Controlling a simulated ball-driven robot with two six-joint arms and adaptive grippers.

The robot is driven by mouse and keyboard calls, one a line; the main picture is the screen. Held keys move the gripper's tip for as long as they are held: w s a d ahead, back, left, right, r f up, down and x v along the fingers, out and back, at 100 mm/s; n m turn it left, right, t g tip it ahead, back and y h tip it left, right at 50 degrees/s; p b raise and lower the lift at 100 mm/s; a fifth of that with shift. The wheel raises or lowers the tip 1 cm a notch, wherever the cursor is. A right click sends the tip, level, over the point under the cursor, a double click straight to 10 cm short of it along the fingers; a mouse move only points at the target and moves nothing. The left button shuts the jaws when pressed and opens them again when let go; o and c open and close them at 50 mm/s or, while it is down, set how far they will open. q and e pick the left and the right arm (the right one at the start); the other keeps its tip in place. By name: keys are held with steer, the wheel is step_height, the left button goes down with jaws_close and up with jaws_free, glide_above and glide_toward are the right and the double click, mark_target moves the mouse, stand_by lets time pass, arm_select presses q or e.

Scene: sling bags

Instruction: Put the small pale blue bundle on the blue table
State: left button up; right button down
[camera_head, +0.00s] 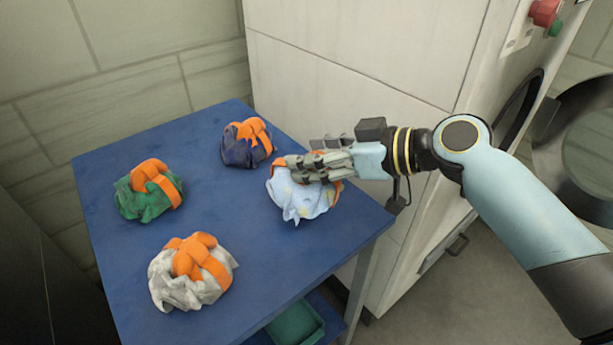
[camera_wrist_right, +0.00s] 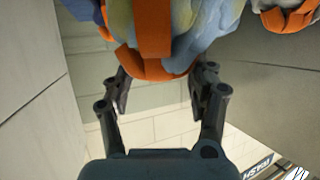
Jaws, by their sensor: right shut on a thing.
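The pale blue bundle (camera_head: 297,203) with orange straps is at the right side of the blue table (camera_head: 222,220) in the head view. I cannot tell whether it rests on the tabletop or hangs just above it. My right gripper (camera_head: 296,167) is shut on its upper part, reaching in from the right and covering part of the straps. In the right wrist view the bundle (camera_wrist_right: 205,22) fills the top middle, with the two fingers (camera_wrist_right: 160,88) on either side of its strapped underside. My left gripper is not in view.
A dark blue bundle (camera_head: 237,152), a green bundle (camera_head: 142,204) and a white-grey bundle (camera_head: 175,286), all orange-strapped, sit on the table. The table's middle is clear. A pale cabinet (camera_head: 370,62) stands close behind. A green bin (camera_head: 297,325) is on the lower shelf.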

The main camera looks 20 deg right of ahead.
step_height(320, 180, down, 3)
steer(key=shift+f, duration=0.7)
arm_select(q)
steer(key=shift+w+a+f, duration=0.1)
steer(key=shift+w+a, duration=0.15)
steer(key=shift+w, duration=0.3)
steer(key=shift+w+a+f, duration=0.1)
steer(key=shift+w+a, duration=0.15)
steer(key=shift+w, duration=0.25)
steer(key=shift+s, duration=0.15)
arm_select(e)
steer(key=shift+f+b, duration=0.2)
steer(key=shift+b, duration=0.25)
steer(key=shift+c, duration=1.9)
jaws_free()
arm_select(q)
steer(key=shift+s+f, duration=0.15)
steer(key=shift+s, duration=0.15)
arm_select(e)
steer(key=shift+r, duration=0.15)
